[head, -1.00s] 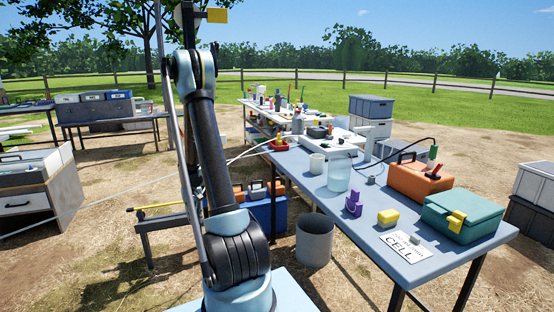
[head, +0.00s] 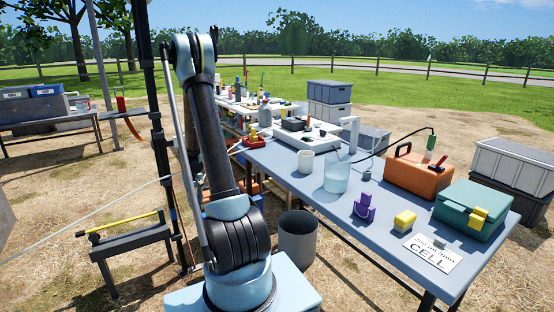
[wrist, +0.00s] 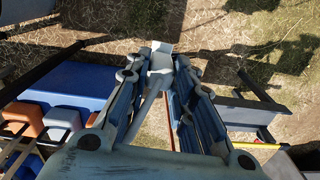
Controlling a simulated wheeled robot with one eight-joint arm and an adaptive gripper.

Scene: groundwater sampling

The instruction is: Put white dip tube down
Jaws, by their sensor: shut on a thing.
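My gripper (wrist: 160,66) shows in the wrist view, shut on a slim white piece that I take to be the white dip tube (wrist: 150,99). A pale block-like end lies between the fingertips, and a thin rod runs back from it toward the palm. The gripper hangs over straw-covered ground, beside a blue box.
A grey-blue table (head: 325,198) at right carries a clear jar (head: 337,179), an orange case (head: 415,177) and a teal case (head: 473,209). A grey bin (head: 297,238) stands below. A low stand with a yellow bar (head: 125,223) and a dark pole (head: 158,130) are at left.

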